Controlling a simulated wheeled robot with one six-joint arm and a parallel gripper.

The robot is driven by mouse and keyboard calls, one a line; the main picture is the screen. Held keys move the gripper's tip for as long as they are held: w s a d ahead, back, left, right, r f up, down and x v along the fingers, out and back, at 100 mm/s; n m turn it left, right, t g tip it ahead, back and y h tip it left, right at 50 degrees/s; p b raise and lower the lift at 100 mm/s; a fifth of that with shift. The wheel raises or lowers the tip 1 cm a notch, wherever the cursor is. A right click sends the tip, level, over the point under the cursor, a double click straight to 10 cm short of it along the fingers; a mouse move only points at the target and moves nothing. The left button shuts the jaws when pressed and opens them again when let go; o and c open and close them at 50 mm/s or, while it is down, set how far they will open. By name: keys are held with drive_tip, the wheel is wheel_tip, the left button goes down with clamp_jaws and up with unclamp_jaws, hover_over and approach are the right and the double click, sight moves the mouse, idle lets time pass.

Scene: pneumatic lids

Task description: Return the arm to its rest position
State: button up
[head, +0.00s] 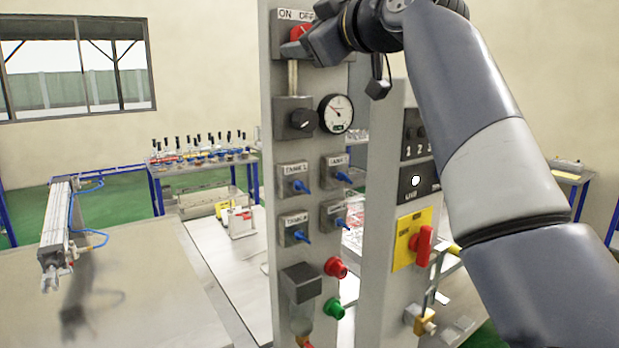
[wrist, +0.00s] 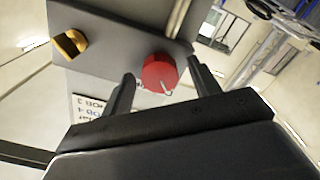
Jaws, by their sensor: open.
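My gripper (head: 312,42) is at the top of the grey control panel (head: 283,80), beside a red knob (head: 299,32) under the ON OFF label (head: 296,15). My gripper partly hides the knob. In the wrist view my gripper (wrist: 162,82) is open, with its two dark fingers apart. The round red knob (wrist: 159,71) shows between and just beyond the fingertips. I cannot tell whether a finger touches it. My arm (head: 490,150) reaches up from the lower right to the panel top.
A second panel with a red switch handle (head: 423,246) stands close to my arm. A pneumatic cylinder (head: 62,215) stands over the left table (head: 140,300).

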idle(0.4)
drive_tip(key=b+v, duration=0.4)
drive_tip(key=v, duration=0.7)
drive_tip(key=w+a+m+p, duration=0.5)
drive_tip(key=w+m+p, duration=0.3)
drive_tip(key=m, duration=1)
drive_tip(key=shift+p, duration=0.9)
